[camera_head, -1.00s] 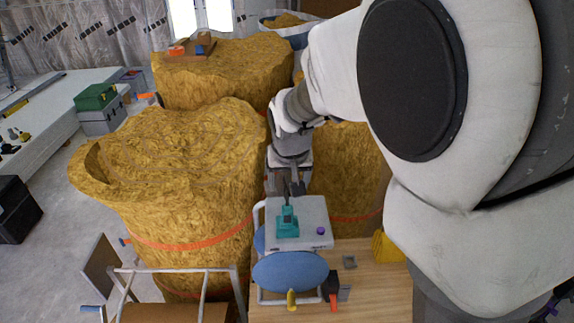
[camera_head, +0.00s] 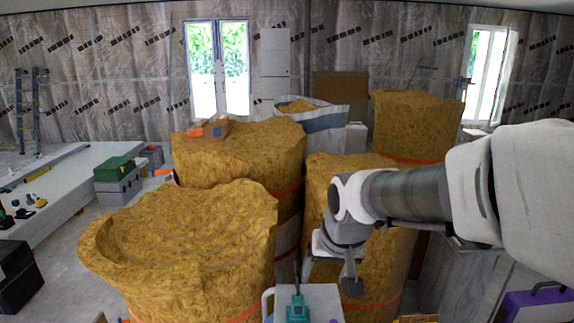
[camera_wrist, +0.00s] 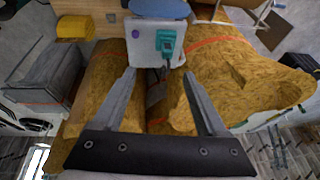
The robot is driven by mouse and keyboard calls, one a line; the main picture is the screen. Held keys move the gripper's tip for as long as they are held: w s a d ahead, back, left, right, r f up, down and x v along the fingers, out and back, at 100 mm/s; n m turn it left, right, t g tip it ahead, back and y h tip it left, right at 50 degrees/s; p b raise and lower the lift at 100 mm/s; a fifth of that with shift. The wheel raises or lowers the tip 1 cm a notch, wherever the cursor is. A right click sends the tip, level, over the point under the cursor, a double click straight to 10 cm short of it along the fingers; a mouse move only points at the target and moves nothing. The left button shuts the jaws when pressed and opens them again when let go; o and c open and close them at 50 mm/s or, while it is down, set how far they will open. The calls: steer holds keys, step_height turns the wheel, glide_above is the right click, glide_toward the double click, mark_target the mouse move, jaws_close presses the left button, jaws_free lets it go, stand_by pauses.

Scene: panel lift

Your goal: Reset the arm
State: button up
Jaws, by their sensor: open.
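My gripper (camera_wrist: 158,85) is open and empty in the wrist view, its two fingers spread wide. Beyond the fingertips is a white panel-lift top (camera_wrist: 143,50) with a teal tool (camera_wrist: 166,42) on it. In the head view my arm reaches in from the right. Its wrist hangs over the gap between the straw-coloured bales, above and behind the white top (camera_head: 322,300). The teal tool (camera_head: 297,308) stands at the bottom edge of that view. The fingers are hard to make out there.
Large straw-coloured bales (camera_head: 190,235) crowd the middle, close to my arm. A long white table (camera_head: 75,180) with a green box (camera_head: 113,168) stands at the left. A purple case (camera_head: 535,305) is at lower right. A blue oval pad (camera_wrist: 160,8) lies beyond the white top.

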steer(key=s+d+r, duration=0.2)
steer(key=s+d, duration=0.1)
steer(key=s, duration=0.5)
steer(key=s+d+r+t+h, duration=0.1)
steer(key=s+d+r, duration=0.1)
steer(key=s, duration=0.7)
steer(key=shift+d, duration=0.8)
steer(key=shift+r, duration=0.15)
steer(key=c, duration=0.3)
steer(key=shift+w+a, duration=0.1)
steer(key=shift+c, duration=0.5)
